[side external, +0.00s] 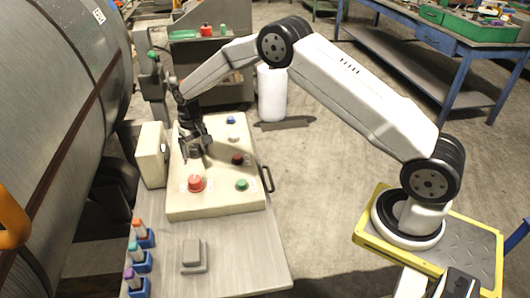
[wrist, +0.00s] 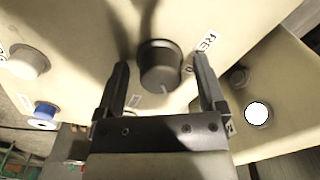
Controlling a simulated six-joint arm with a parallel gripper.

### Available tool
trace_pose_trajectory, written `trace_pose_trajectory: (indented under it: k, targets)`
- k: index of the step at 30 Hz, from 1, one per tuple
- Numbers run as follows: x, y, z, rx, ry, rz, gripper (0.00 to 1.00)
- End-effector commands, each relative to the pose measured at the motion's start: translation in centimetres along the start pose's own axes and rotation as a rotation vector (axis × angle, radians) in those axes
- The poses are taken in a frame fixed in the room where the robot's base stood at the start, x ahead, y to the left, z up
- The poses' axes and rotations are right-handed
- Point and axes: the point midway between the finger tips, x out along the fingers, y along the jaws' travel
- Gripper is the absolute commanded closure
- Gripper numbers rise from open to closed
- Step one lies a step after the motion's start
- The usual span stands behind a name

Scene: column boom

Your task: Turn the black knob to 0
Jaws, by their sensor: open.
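The black knob (wrist: 158,68) sits on the cream control panel (wrist: 85,85) in the wrist view. A light pointer mark shows on the knob's lower edge in that view. A label that seems to read REV lies to its right, and another small label lies at its lower left. My gripper (wrist: 160,62) is open, with one finger on each side of the knob and a visible gap to each. In the side view my gripper (side external: 195,150) points down at the left part of the panel (side external: 222,203), and the knob is hidden or merged with the dark fingers.
The panel also carries a red button (side external: 195,183), a green button (side external: 242,184), a dark red button (side external: 237,159), a white one (side external: 233,137) and a blue one (side external: 231,119). A cream box (side external: 152,155) stands at its left. A grey block (side external: 193,254) lies in front.

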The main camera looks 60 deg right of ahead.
Motion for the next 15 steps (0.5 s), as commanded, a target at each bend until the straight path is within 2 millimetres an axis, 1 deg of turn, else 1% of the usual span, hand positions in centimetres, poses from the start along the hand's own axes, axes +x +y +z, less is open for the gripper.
trace_pose_trajectory:
  k: [4, 5, 6, 8, 9, 11, 12, 13, 15]
  targets:
    - [-0.02, 0.0, -0.02, 0.0, 0.0, 0.0, 0.1]
    - [-0.03, 0.0, -0.02, 0.0, 0.0, 0.0, 0.17]
    - [-0.03, 0.0, -0.01, 0.0, 0.0, 0.0, 0.3]
    - [-0.04, 0.0, -0.02, 0.0, 0.0, 0.0, 0.49]
    - [-0.04, 0.0, -0.02, 0.0, 0.0, 0.0, 0.61]
    - [-0.05, 0.0, -0.02, 0.0, 0.0, 0.0, 0.8]
    - [-0.05, -0.01, -0.02, 0.0, 0.001, 0.0, 0.93]
    - [-0.06, -0.01, -0.02, 0.0, 0.001, 0.0, 1.0]
    - [-0.06, -0.01, -0.02, 0.0, 0.001, 0.0, 1.0]
